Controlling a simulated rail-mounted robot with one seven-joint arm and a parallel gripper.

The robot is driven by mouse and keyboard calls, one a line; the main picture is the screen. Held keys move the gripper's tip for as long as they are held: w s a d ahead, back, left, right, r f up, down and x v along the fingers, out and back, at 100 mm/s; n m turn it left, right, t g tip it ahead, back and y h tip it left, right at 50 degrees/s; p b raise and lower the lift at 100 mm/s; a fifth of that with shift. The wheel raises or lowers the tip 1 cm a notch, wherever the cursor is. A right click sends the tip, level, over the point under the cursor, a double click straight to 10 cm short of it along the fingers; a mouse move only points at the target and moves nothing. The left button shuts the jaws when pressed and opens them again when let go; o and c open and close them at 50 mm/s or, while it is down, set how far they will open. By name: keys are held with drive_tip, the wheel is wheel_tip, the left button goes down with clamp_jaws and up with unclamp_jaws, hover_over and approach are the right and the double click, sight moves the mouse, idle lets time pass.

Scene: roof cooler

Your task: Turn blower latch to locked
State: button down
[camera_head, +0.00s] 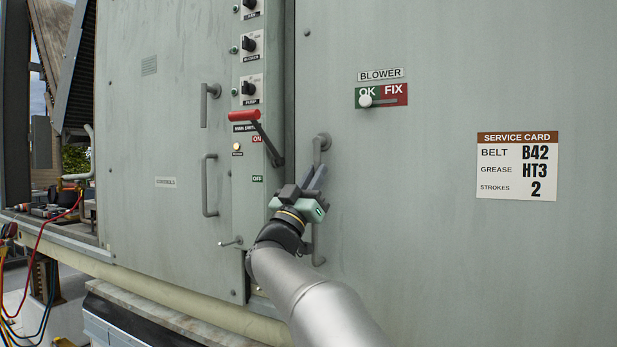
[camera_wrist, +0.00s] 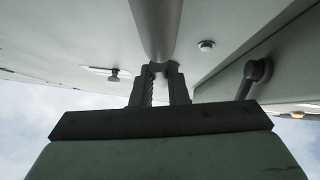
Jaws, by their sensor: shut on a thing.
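My gripper (camera_head: 315,177) reaches up from below, close against the large right door panel. In the wrist view the round bar (camera_wrist: 156,25) runs down between the fingertips. No label shows which part is the blower latch, so I cannot tell.
The main switch lever (camera_head: 262,138), with a red grip, stands close left of my gripper. A blower OK/FIX slider (camera_head: 366,101) sits on OK at upper right. A service card (camera_head: 517,166) is further right.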

drive_tip(key=c, duration=1.4)
unclamp_jaws()
drive_tip(key=v, duration=1.7)
drive_tip(key=shift+f, duration=0.25)
